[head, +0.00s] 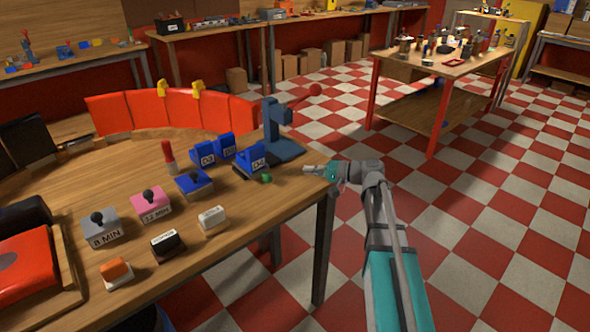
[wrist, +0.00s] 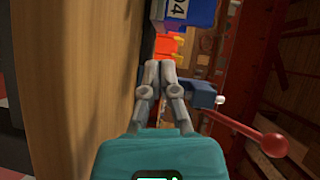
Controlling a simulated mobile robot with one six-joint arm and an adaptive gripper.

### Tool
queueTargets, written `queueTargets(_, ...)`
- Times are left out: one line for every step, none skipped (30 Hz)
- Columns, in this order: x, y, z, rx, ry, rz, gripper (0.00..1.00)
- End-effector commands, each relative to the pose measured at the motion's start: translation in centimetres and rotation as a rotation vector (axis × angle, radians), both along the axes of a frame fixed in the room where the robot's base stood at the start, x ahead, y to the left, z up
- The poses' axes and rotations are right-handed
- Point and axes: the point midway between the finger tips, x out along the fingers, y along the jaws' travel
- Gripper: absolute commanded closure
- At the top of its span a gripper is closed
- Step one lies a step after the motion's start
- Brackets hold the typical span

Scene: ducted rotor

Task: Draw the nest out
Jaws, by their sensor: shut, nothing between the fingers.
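My gripper (head: 308,170) is shut and empty at the right end of the wooden bench, close to the bench edge. In the wrist view its fingers (wrist: 160,65) are together, pointing toward a blue block marked 04 (wrist: 187,14). A blue hand press (head: 272,120) with a red ball lever (head: 315,90) stands just behind my gripper; its red ball (wrist: 275,145) shows at right in the wrist view. The blue block marked 04 (head: 250,160) sits in front of the press, with a small green piece (head: 266,178) beside it. I cannot tell which part is the nest.
More blue blocks (head: 205,154) stand left of the press. A red-tipped upright (head: 168,155) and several labelled blocks with knobs (head: 102,228) cover the wooden bench (head: 225,245). Orange curved panels (head: 148,108) line its back. Checkered floor (head: 480,220) is open at right.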

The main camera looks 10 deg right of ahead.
Motion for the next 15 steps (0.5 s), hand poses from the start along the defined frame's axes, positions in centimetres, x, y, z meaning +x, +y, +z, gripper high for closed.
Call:
queueTargets(-0.3, -0.7, 0.2, 0.000, 0.000, -0.002, 1.00)
queueTargets(-0.5, -1.1, 0.3, 0.000, 0.000, -0.002, 1.00)
queueTargets(-0.7, -1.5, 0.3, 0.000, 0.000, -0.002, 1.00)
queueTargets(-0.8, -1.8, 0.3, 0.000, 0.000, -0.001, 1.00)
queueTargets(-0.9, -2.0, 0.4, 0.000, 0.000, -0.001, 1.00)
queueTargets(-1.0, -2.3, 0.4, 0.000, 0.000, -0.001, 1.00)
queueTargets(-1.1, -2.6, 0.5, 0.000, 0.000, -0.001, 1.00)
queueTargets(-1.2, -2.7, 0.5, 0.000, 0.000, -0.001, 1.00)
queueTargets(-1.3, -3.0, 0.5, 0.000, 0.000, -0.001, 1.00)
queueTargets(-1.4, -3.1, 0.5, 0.000, 0.000, 0.000, 1.00)
queueTargets(-1.4, -3.2, 0.5, 0.000, 0.000, 0.000, 1.00)
queueTargets(-1.4, -3.3, 0.5, 0.000, 0.000, 0.001, 1.00)
queueTargets(-1.5, -3.3, 0.5, 0.001, 0.000, 0.001, 1.00)
queueTargets(-1.5, -3.4, 0.5, 0.001, 0.000, 0.001, 1.00)
queueTargets(-1.5, -3.4, 0.5, 0.001, 0.000, 0.001, 1.00)
